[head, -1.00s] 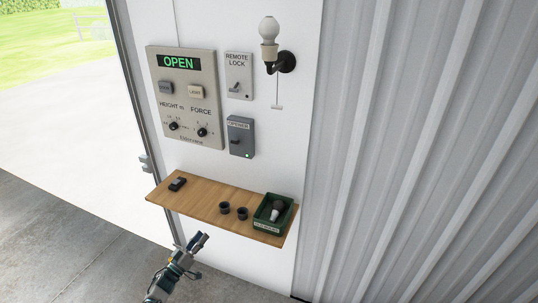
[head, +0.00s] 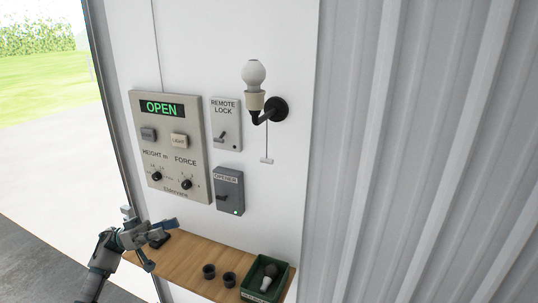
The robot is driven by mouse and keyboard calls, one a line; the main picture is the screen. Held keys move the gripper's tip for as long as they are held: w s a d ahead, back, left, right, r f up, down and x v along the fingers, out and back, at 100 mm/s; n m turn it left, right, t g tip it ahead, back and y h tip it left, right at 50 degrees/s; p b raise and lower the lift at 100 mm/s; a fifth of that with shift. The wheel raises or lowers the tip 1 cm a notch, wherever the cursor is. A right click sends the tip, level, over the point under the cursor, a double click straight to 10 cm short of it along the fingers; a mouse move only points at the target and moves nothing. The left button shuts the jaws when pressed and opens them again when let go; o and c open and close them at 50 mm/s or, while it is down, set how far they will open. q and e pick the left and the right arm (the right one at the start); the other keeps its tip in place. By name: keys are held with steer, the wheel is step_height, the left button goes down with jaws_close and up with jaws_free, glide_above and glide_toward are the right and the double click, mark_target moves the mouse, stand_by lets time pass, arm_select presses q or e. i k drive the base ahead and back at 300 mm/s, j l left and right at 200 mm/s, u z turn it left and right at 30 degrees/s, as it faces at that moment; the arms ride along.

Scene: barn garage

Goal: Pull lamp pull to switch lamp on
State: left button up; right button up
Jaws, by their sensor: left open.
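The lamp (head: 254,75) is a white bulb in a pale socket on a black bracket fixed to the white wall. The bulb looks unlit. The lamp pull (head: 266,160) is a small pale bar hanging on a thin cord below the bracket. My left gripper (head: 165,232) is at the lower left, over the left end of the wooden shelf, well below and to the left of the pull. It is open and appears empty. My right gripper is not in view.
A control panel (head: 170,147) reading OPEN, a remote lock switch (head: 226,125) and a grey opener box (head: 229,191) are on the wall left of the pull. The wooden shelf (head: 190,262) holds two black cups (head: 228,279) and a green box (head: 283,284). Corrugated wall stands right.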

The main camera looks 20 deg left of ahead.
mark_target(262, 160)
steer(key=i, duration=1)
